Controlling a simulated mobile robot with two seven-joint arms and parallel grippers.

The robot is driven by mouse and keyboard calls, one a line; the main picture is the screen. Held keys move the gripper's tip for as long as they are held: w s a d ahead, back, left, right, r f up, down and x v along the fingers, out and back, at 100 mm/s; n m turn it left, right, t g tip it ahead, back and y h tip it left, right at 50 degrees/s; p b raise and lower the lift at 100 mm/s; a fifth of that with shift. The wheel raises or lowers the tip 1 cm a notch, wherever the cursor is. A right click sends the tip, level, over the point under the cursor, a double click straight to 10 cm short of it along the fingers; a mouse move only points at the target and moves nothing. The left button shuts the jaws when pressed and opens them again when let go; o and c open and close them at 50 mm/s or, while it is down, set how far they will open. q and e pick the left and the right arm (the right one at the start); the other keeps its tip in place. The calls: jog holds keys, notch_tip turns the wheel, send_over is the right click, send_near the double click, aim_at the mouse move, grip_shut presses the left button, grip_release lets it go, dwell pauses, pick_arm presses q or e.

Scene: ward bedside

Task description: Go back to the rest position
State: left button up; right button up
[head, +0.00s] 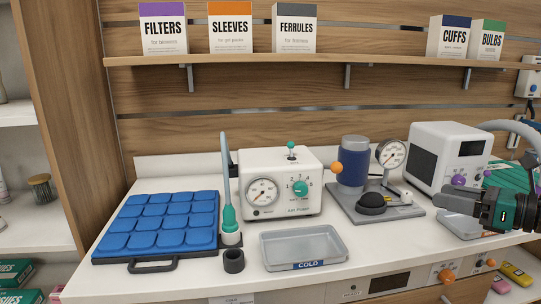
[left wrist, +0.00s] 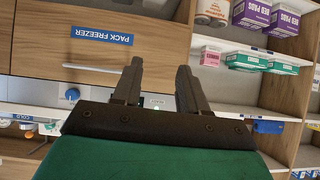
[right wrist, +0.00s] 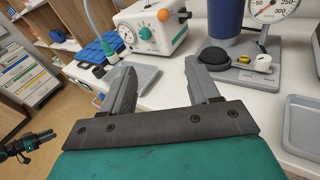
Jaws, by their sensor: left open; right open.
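My right gripper (head: 448,204) reaches in from the right over the counter's right part, with its grey fingers pointing left. In the right wrist view its two fingers (right wrist: 158,78) stand apart with nothing between them. My left gripper is outside the head view. In the left wrist view its dark fingers (left wrist: 160,82) are apart and empty, in front of a wooden cabinet front with a "PACK FREEZER" label (left wrist: 102,35).
The white counter (head: 375,240) holds a blue pad tray (head: 165,222), an air pump box (head: 283,180), a grey COLD tray (head: 303,245), a gauge stand (head: 375,205) and a white monitor (head: 445,155). A shelf (head: 330,61) with labelled boxes hangs above.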

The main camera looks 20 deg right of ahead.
jog(key=a+f+m+t+h, duration=0.1)
jog(key=a+f+m+h, duration=0.2)
jog(key=a+f+m, duration=0.8)
jog(key=a+f+m+h, duration=0.3)
jog(key=a+f+m, duration=0.3)
jog(key=f+m, duration=0.85)
pick_arm(q)
jog(key=shift+w+a, duration=0.2)
jog(key=shift+w, duration=0.35)
pick_arm(e)
jog(key=s+a+f+m+g, duration=0.2)
jog(key=a+f+m, duration=0.1)
jog(key=a, duration=0.3)
jog(key=s+a+f+m+g+y, duration=0.1)
jog(key=s+a+f+m, duration=0.1)
jog(key=a, duration=0.5)
jog(key=s+a+f+m+g+y, duration=0.1)
jog(key=s+a+f+m+g, duration=0.1)
jog(key=a+f+m, duration=0.3)
jog(key=shift+s+a+m+g, duration=0.35)
jog(key=shift+a+m, duration=0.2)
jog(key=shift+a, duration=0.3)
pick_arm(q)
jog(key=shift+w+r, duration=0.15)
jog(key=shift+w, duration=0.05)
jog(key=shift+s, duration=0.1)
pick_arm(e)
jog(key=shift+o, duration=0.4)
